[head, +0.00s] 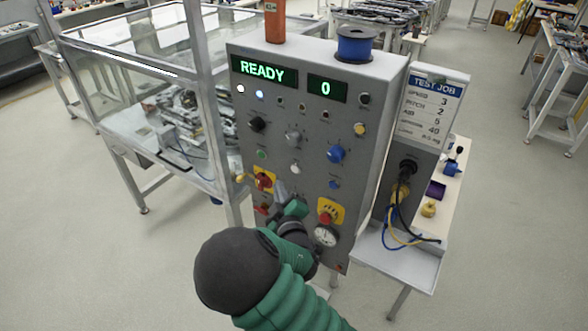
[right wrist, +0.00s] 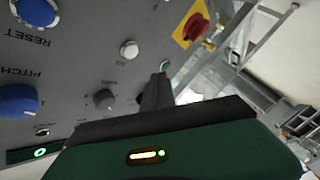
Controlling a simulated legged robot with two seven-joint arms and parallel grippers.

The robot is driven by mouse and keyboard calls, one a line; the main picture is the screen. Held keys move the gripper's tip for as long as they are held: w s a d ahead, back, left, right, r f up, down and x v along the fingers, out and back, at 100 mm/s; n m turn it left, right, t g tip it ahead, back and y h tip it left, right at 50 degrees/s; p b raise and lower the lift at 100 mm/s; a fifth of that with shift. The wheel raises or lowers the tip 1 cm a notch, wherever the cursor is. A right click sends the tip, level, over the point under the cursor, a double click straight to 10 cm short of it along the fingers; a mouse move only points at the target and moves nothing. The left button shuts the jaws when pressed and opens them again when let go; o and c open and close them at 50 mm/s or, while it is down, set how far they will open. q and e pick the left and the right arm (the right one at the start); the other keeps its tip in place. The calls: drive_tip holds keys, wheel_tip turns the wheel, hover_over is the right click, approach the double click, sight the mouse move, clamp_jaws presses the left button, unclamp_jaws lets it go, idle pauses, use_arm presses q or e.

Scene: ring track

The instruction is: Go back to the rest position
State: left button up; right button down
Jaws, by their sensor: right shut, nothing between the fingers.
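My right gripper (head: 281,192) is in front of the lower left part of the grey control panel (head: 315,165). Its fingers are shut and empty; the right wrist view shows the closed fingers (right wrist: 158,92) near a green button (right wrist: 164,66). I cannot tell whether the tips touch the panel. A red switch on a yellow plate (head: 264,180) is just left of the tips. It also shows in the right wrist view (right wrist: 195,26). The display (head: 264,71) reads READY and the counter (head: 326,88) reads 0. My left gripper is not in view.
A clear-walled machine enclosure (head: 150,105) stands left of the panel. A side table (head: 400,262) with cables is on the right, below the TEST JOB sign (head: 431,105). A blue spool (head: 354,45) and an orange block (head: 275,22) sit on the panel top. Foreground floor is clear.

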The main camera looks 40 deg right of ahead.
idle(0.4)
drive_tip(key=s+a+f+m+g+y, duration=0.2)
drive_tip(key=s+f+g, duration=0.2)
drive_tip(key=f, duration=0.1)
drive_tip(key=s+a+f+m+g+y, duration=0.1)
drive_tip(key=s+a+f+m+g, duration=0.2)
drive_tip(key=f, duration=0.2)
drive_tip(key=s+a+g+y, duration=0.1)
drive_tip(key=s+a+g, duration=0.2)
drive_tip(key=s, duration=0.4)
drive_tip(key=s+a+g+y, duration=0.2)
drive_tip(key=s+a, duration=0.3)
drive_tip(key=s, duration=0.3)
drive_tip(key=shift+s+r+g, duration=0.2)
drive_tip(key=shift+g, duration=0.5)
